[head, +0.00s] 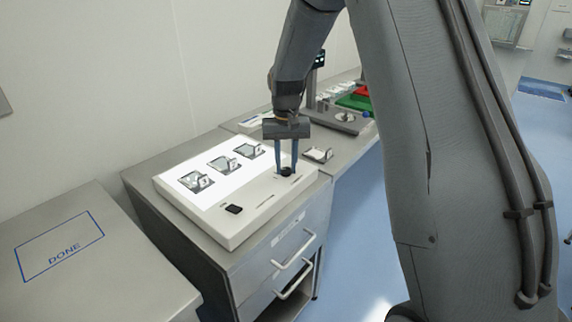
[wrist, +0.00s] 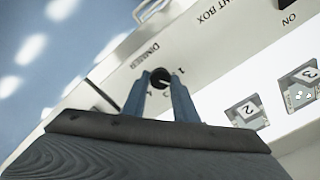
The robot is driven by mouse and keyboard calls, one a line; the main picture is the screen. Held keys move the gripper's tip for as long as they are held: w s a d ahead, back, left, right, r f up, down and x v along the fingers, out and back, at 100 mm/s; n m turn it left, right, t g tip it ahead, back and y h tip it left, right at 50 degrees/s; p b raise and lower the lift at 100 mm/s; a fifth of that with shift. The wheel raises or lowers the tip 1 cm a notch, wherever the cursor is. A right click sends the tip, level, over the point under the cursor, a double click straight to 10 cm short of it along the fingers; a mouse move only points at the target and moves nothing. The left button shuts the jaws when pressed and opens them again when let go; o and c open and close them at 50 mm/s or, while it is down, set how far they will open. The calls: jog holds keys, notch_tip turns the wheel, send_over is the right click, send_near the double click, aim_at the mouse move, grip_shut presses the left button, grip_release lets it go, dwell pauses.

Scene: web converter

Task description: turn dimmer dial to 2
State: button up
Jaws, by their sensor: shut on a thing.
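The dimmer dial (wrist: 160,77) is a small black knob with a pale pointer line, on the front strip of a white light box (head: 220,222). In the head view the dial (head: 286,171) sits at the box's right front. My gripper (head: 286,168) reaches down from above with its two blue fingers on either side of the dial. In the wrist view my gripper (wrist: 160,85) is shut on the dial. A "1" and the word "DIMMER" show beside the dial. Other marks are partly hidden by the fingers, so I cannot tell the exact setting.
A black switch (head: 233,209) sits at the box's left front. Several clear pieces with numbered labels (head: 195,181) lie on the lit panel. A grey surface marked DONE (head: 64,252) is at left. Drawer handles (head: 293,250) stick out below the box. Green and red items (head: 355,101) stand behind.

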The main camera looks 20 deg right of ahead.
aim_at(286, 169)
jog(key=shift+w+r+m, duration=0.1)
jog(key=shift+m, duration=0.7)
jog(key=o, duration=1.1)
jog(key=shift+c, duration=0.2)
notch_tip(286, 169, up, 8)
jog(key=shift+f+b, duration=0.1)
jog(key=shift+b, duration=1.05)
jog(key=s+f+n, duration=0.1)
jog(key=s+f, duration=0.2)
jog(key=s, duration=1)
jog(key=s+f+n+t, duration=0.1)
jog(key=s+f, duration=0.3)
jog(key=s, duration=0.8)
jog(key=shift+s+d+f+n, duration=0.3)
jog(key=shift+s+n, duration=0.1)
jog(key=shift+n, duration=0.4)
